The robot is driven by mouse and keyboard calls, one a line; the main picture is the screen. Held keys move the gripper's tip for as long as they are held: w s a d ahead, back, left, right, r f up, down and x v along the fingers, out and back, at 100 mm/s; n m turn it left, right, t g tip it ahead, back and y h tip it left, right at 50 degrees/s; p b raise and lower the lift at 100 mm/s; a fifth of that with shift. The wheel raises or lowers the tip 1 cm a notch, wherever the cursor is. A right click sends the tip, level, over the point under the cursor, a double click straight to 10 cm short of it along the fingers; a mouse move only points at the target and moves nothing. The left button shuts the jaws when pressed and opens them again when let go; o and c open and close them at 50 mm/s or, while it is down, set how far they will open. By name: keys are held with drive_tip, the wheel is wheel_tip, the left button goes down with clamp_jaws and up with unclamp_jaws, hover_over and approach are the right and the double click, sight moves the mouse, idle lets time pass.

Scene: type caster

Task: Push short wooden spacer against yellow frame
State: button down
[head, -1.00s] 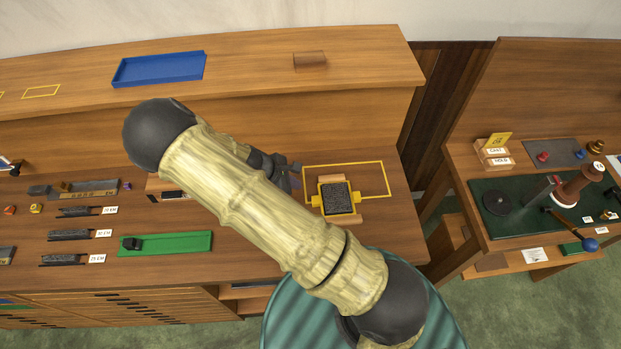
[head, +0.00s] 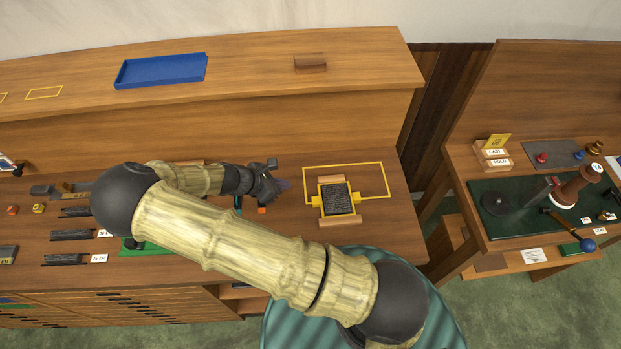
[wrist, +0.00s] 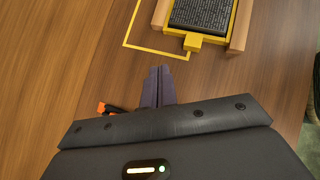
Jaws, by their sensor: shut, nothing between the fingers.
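The yellow frame (head: 321,200) surrounds a dark block of type (head: 338,199) on the bench; it also shows at the top of the wrist view (wrist: 192,42). The wooden strip on its far side (head: 331,179) looks like the shorter spacer and is at the frame's left in the wrist view (wrist: 159,14). I cannot tell whether it touches the frame. A longer wooden strip (head: 340,221) lies along the near side. My gripper (head: 284,184) is left of the frame, apart from it. Its dark fingers (wrist: 158,84) are shut and empty.
A thin yellow outline (head: 345,164) is marked on the bench around the frame's far part. A small orange-tipped item (head: 262,210) lies beside my gripper. A raised shelf with a blue tray (head: 160,70) and a wooden block (head: 310,62) stands behind. Bare bench lies right of the frame.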

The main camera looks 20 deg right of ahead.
sight(332, 180)
drive_tip(key=p+x, duration=0.3)
drive_tip(key=x, duration=0.4)
drive_tip(key=shift+d, duration=0.2)
drive_tip(key=d+p, duration=0.1)
drive_tip(key=w+d+p, duration=0.1)
drive_tip(key=d, duration=0.1)
drive_tip(key=shift+d+f, duration=0.15)
drive_tip(key=shift+d, duration=0.2)
drive_tip(key=shift+w+d+f+p, duration=0.1)
drive_tip(key=shift+d+f+p, duration=0.05)
drive_tip(key=shift+d+p, duration=0.15)
drive_tip(key=shift+a, duration=0.1)
